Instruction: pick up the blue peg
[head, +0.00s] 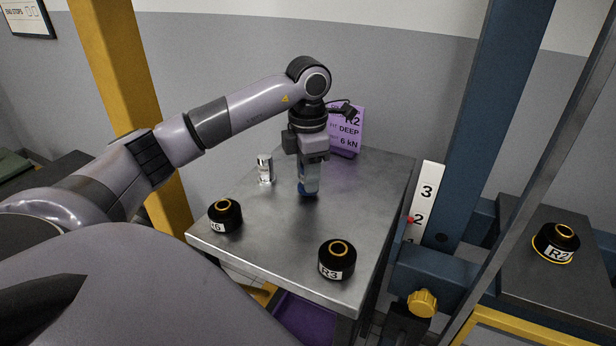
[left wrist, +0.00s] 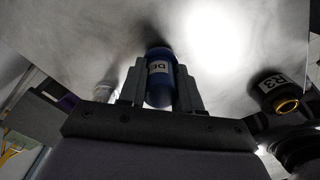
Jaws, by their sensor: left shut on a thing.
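The blue peg (left wrist: 159,88) with a white label sits between the two fingers of my left gripper (left wrist: 160,95) in the left wrist view. In the head view my left gripper (head: 308,175) points down over the metal table, shut on the peg, and the peg's blue lower end (head: 307,192) shows below the fingers. Whether the peg touches the table or hangs just above it, I cannot tell. The gripper hides most of its upper part. My right gripper is not in view.
A silver cylinder (head: 265,168) stands left of the gripper on the metal table (head: 285,245). Black parts R6 (head: 225,216) and R3 (head: 337,260) sit near its front edge. A purple sign (head: 347,128) stands behind. A blue press frame (head: 480,130) rises to the right, with part R2 (head: 556,243) beyond.

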